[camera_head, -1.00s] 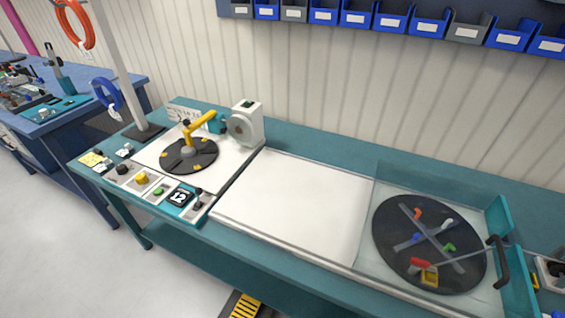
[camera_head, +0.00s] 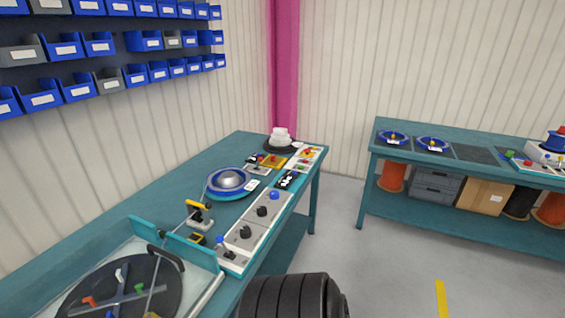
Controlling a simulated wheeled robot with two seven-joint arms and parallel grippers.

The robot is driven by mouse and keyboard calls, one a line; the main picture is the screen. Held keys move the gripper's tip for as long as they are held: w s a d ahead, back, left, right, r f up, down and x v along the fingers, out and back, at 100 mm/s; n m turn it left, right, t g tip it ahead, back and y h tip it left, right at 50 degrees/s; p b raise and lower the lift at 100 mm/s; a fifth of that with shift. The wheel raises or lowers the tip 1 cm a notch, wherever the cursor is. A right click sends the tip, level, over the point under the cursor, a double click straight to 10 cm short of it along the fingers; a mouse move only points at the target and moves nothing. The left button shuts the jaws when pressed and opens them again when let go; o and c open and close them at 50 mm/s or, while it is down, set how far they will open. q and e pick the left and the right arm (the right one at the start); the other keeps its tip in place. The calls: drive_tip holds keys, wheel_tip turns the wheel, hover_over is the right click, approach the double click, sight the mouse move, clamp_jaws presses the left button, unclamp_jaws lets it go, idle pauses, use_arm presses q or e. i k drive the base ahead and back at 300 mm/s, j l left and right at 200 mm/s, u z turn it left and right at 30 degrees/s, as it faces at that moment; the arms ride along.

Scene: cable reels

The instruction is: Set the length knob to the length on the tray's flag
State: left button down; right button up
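A white control panel (camera_head: 262,218) runs along the right edge of the long teal bench. It bears several black knobs, one of them in the middle (camera_head: 262,211), and a blue knob (camera_head: 274,195). Which is the length knob I cannot tell. A small dark display (camera_head: 287,180) with white marks sits beyond them, too small to read. A blue dish-like reel (camera_head: 230,182) lies left of the panel with a small white tag (camera_head: 252,185) beside it; its writing is not legible, and I cannot tell whether it is the tray's flag. Neither gripper is in view.
A clear-covered box with a dark turntable (camera_head: 120,290) fills the bench's near end. A second teal bench (camera_head: 470,163) with blue reels stands at the right. Grey floor lies open between them. A black ribbed thing (camera_head: 288,297) at the bottom edge is unclear.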

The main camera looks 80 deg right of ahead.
sight(274, 193)
drive_tip(key=z, duration=2.45)
